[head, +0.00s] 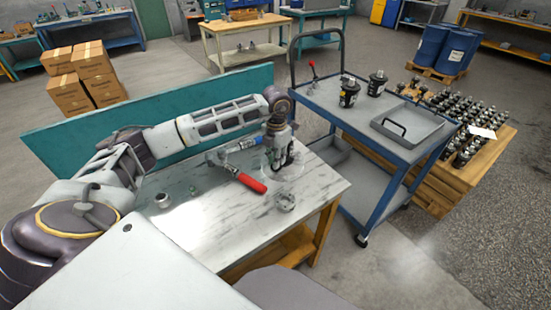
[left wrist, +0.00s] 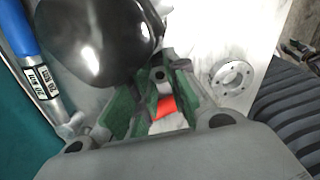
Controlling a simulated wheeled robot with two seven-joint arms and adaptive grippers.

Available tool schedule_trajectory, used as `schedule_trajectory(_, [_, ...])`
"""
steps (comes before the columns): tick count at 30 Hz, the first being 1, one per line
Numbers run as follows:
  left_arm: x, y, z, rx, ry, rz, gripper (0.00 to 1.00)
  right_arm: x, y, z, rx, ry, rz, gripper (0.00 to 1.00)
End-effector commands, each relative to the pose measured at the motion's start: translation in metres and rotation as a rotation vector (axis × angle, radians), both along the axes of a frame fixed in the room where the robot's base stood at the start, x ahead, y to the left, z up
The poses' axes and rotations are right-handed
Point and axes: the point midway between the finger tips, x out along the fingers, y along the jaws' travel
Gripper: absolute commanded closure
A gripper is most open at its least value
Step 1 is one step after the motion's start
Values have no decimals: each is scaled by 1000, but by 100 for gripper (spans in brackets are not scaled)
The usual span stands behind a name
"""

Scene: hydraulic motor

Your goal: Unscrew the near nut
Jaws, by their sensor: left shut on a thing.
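My left gripper (head: 282,155) points down over the workbench (head: 318,188), beside the dark motor body. In the left wrist view its green-padded fingers (left wrist: 158,82) are closed on a small grey part with a dark round hole, which looks like the nut. The fingers hide most of it, so I cannot tell whether it still sits on its thread. The shiny black motor body (left wrist: 98,42) is right next to the fingers. My right gripper is out of view.
A red-handled tool (head: 251,183) and a blue-handled wrench (head: 246,143) lie on the bench by the gripper. A round flange (head: 284,201) lies near the front edge, a metal cup (head: 163,200) at the left. A blue cart (head: 353,122) stands to the right.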

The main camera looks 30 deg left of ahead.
Motion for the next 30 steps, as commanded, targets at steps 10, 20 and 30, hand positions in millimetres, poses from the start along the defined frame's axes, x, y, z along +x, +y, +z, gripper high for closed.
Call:
schedule_trajectory(10, [3,-5,3,-12,-11,197,100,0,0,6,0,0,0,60])
schedule_trajectory(20, [3,-5,3,-12,-10,347,100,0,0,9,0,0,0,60])
schedule_trajectory(30, [2,-3,2,-7,-7,344,70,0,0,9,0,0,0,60])
